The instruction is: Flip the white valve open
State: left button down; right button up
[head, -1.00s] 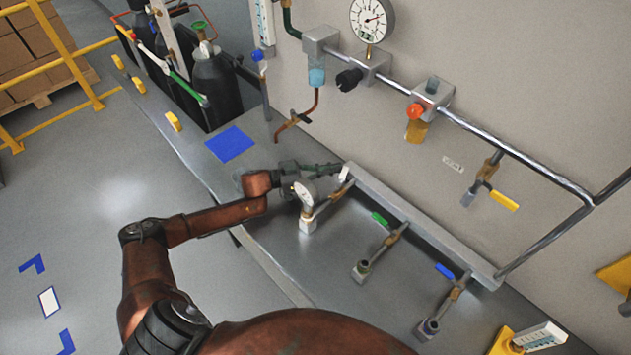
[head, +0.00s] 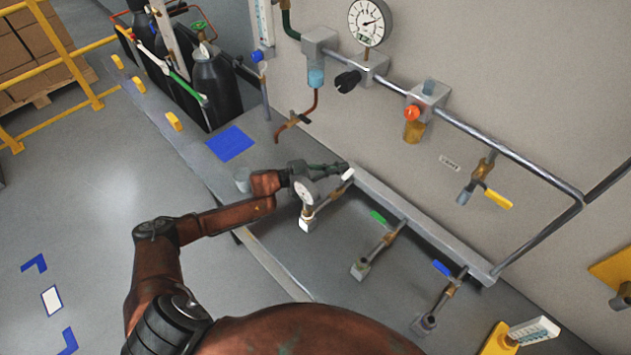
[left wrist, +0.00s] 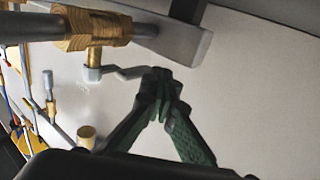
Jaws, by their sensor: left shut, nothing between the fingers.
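The white valve's handle (head: 348,175) shows at the upper end of its brass branch pipe, close to the grey manifold bar. My left gripper (head: 343,168) is beside this handle, with its fingers shut and empty. In the left wrist view the shut green fingertips (left wrist: 161,78) are at the end of a bent pale lever (left wrist: 122,71) that comes from a brass valve body (left wrist: 94,36). They look very close to the lever or touching it; I cannot tell which. The handle's far end is partly hidden by the fingers. My right gripper is not in view.
The manifold bar (head: 420,225) also carries branches with a green handle (head: 378,217) and a blue handle (head: 442,268). A yellow-handled valve (head: 498,199) is on the wall. A blue mat (head: 229,144) lies on the bench.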

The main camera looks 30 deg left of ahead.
pick_arm(q)
jog(key=v, duration=1.2)
dwell(0.6)
